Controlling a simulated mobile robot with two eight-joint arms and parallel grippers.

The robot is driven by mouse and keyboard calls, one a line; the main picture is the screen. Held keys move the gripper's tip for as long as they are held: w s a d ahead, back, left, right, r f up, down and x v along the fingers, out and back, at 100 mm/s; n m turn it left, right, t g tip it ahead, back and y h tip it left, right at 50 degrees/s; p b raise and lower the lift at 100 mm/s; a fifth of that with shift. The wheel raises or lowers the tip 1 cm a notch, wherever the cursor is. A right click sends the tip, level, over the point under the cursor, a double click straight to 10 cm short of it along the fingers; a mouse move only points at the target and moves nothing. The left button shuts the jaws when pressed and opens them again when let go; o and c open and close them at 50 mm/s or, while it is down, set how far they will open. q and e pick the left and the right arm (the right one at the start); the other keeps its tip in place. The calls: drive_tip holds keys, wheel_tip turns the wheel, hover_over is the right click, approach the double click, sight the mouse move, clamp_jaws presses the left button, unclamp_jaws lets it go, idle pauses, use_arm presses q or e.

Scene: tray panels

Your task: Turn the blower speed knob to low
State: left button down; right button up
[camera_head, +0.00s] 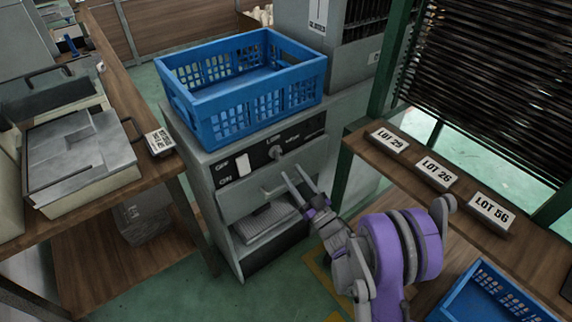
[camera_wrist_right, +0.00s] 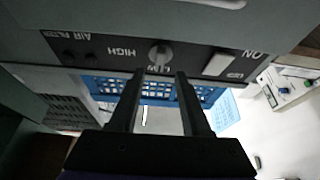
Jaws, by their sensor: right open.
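The blower speed knob (camera_head: 274,153) is a small grey knob on the dark control panel of the grey cabinet. In the right wrist view the knob (camera_wrist_right: 160,53) is near the top centre, with LOW and HIGH labels beside it. I cannot tell which mark its pointer meets. My right gripper (camera_head: 291,172) is open and empty, in front of the panel and a little below and right of the knob. In the right wrist view its fingers (camera_wrist_right: 160,76) are apart, with the knob just beyond their tips and apparently untouched. My left gripper is not in view.
A white rocker switch (camera_head: 243,163) with OFF and ON labels is left of the knob. A blue crate (camera_head: 232,125) stands on the cabinet. Wooden benches (camera_head: 109,90) flank it, the right one holding LOT signs (camera_head: 436,173).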

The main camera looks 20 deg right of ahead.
drive_tip(key=v, duration=0.5)
drive_tip(key=shift+s, duration=0.2)
